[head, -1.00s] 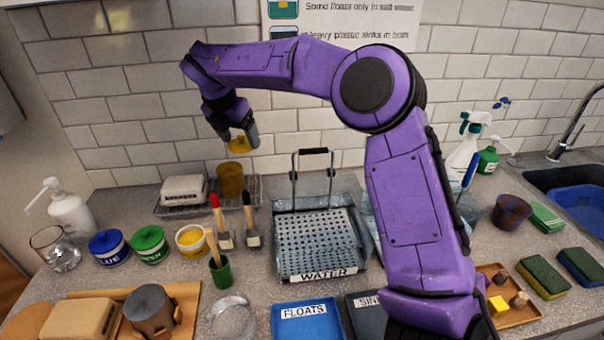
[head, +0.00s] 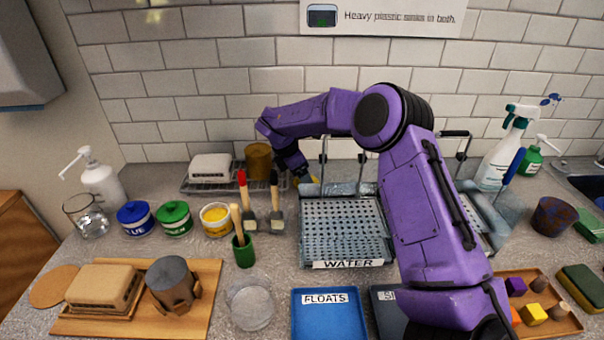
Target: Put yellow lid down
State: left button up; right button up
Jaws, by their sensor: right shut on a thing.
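My right gripper (head: 302,177) is low at the back of the counter, just behind and left of the water basket. It is shut on the yellow lid (head: 313,181), of which only small yellow parts show past the fingers and brush tops. I cannot tell whether the lid touches the counter. The yellow paint pot (head: 216,222) stands open, in front and to the left of the gripper, with yellow showing inside. My left gripper is not in view.
Two brushes (head: 276,215) stand between the yellow pot and the wire basket (head: 345,225) marked WATER. Blue (head: 136,220) and green (head: 175,220) lidded pots stand left. A rack (head: 225,186) holds a white block and an amber cup (head: 258,161).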

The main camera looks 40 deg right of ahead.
jog(key=shift+f, duration=0.15)
jog(key=o, duration=0.7)
jog(key=shift+o, duration=0.2)
jog(key=shift+r, duration=0.35)
jog(key=b+v, duration=0.2)
jog(key=v, duration=0.9)
jog(key=shift+a+r, duration=0.2)
jog(key=shift+r, duration=0.15)
